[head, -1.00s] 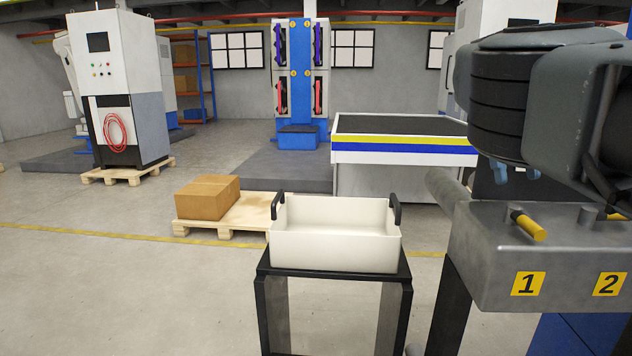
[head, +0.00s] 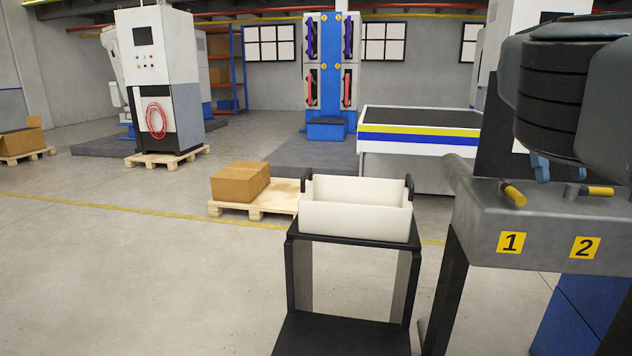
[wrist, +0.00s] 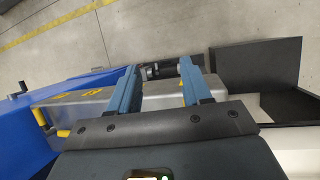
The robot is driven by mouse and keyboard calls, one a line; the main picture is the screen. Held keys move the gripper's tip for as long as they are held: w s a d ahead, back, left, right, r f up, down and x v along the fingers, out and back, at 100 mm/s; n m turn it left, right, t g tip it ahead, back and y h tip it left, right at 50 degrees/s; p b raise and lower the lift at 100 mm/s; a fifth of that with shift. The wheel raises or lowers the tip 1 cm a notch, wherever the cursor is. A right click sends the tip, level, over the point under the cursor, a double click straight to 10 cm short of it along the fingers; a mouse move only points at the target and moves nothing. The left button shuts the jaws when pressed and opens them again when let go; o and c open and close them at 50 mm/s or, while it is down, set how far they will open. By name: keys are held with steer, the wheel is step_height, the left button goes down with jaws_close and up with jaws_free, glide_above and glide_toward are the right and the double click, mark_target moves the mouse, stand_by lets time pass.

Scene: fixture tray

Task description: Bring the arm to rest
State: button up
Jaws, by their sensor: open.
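My gripper (wrist: 158,92) is open in the wrist view, with its two blue fingers apart and nothing held between them. Below and around the fingers is the grey metal fixture (wrist: 75,112). In the head view the tips of the blue fingers (head: 555,168) show under my dark arm at the right edge. They are above the grey fixture (head: 475,225), which bears yellow plates numbered 1 and 2. Two yellow-handled parts (head: 514,194) stick out of the fixture's top, close to the fingers. My arm hides the far part of the fixture.
A white tray (head: 355,218) with black handles stands on a black stand (head: 350,335), left of the fixture. A cardboard box (head: 240,181) lies on a wooden pallet (head: 283,195) behind it.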

steer(key=s+d+f+n+g+h, duration=0.2)
steer(key=s+d+f+g+h, duration=0.25)
steer(key=s+d+f, duration=0.8)
steer(key=s+d+n+g+h+p, duration=0.1)
steer(key=s+d+n+g+h, duration=0.1)
steer(key=s+d+n+h, duration=0.35)
steer(key=s+d+n+g+h+p, duration=0.1)
steer(key=s+d+n+g+h, duration=0.15)
steer(key=s+h, duration=0.45)
steer(key=s+a+f+m+g+y+p, duration=0.15)
steer(key=s+a+m+g+y, duration=0.25)
steer(key=a+m+g, duration=1.05)
steer(key=s+a+f+m+g+y+p, duration=0.2)
steer(key=a+m+g, duration=0.55)
steer(key=g, duration=1.35)
steer(key=s+a+f+n+g+y, duration=0.2)
steer(key=s+a+n+g+y, duration=0.2)
steer(key=s+a, duration=0.5)
steer(key=s+a+f+n+g+y, duration=0.1)
steer(key=s+a+n+g+y, duration=0.2)
steer(key=s+a+n+y, duration=0.4)
steer(key=s+a+n, duration=0.3)
steer(key=a+n, duration=0.1)
steer(key=shift+s+f+g+y, duration=0.25)
steer(key=shift+f+g+y, duration=0.1)
steer(key=shift+f+y, duration=0.05)
